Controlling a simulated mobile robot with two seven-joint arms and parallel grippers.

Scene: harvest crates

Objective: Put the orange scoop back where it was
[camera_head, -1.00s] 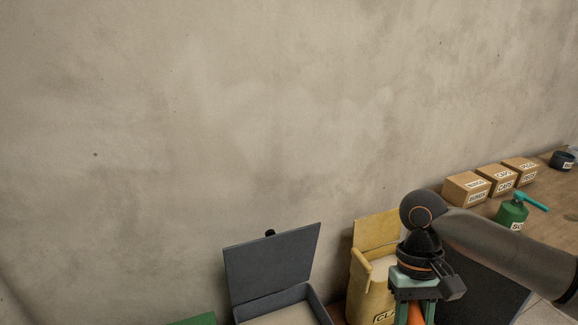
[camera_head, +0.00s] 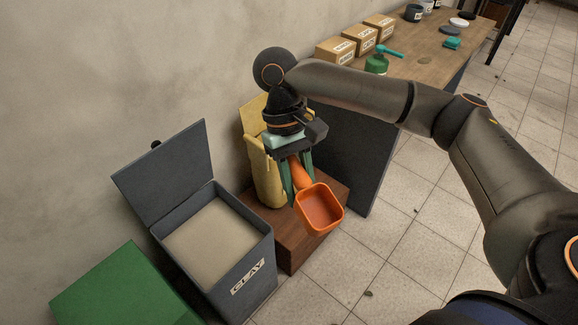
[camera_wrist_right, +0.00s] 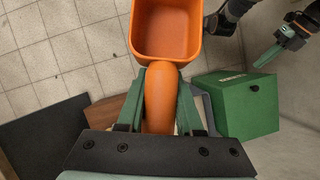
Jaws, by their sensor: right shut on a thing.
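The orange scoop (camera_head: 320,208) hangs from my right gripper (camera_head: 290,188), which is shut on its handle. Its bowl is tilted and looks empty. In the right wrist view the scoop (camera_wrist_right: 166,30) extends away between the fingers of the right gripper (camera_wrist_right: 160,100). In the head view, the gripper is in front of a yellow container (camera_head: 262,172) with a raised lid. It partly hides that container's opening. My left gripper (camera_wrist_right: 282,44) shows small at the top right of the wrist view; its jaw state is unclear.
A grey bin (camera_head: 235,270) labelled CLAY stands open, with pale material inside. A green box (camera_head: 115,290) is to its left. The yellow container stands on a brown wooden block (camera_head: 290,240). Tiled floor is clear at right.

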